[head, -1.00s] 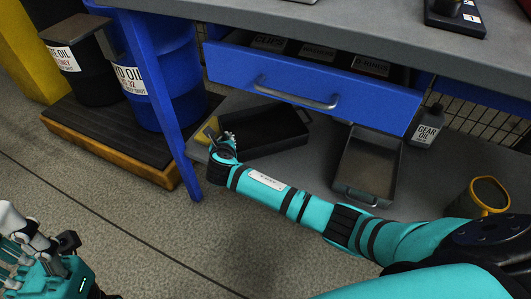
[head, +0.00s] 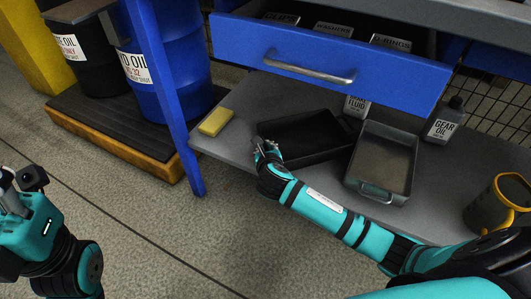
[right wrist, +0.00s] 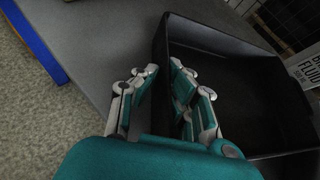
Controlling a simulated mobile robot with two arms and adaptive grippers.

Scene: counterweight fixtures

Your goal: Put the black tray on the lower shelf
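The black tray (head: 325,132) is at the lower shelf (head: 236,100), below the open blue drawer. It looks level and empty; whether its whole base rests on the shelf cannot be told. My right gripper (head: 265,148) is at the tray's near left wall. In the right wrist view, the black tray (right wrist: 235,88) fills the right side. The right gripper's fingers (right wrist: 163,72) straddle its wall, one inside and one outside, with tips close against it. My left gripper (head: 10,182) is at the far left, away from the shelf, partly cut off.
A yellow block (head: 216,121) lies left of the tray. A grey metal tray (head: 382,162) is close on the right. Behind stand a fluid container (head: 356,104) and a gear oil bottle (head: 444,124). The open drawer (head: 320,62) overhangs the shelf. A blue post (head: 168,100) stands left.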

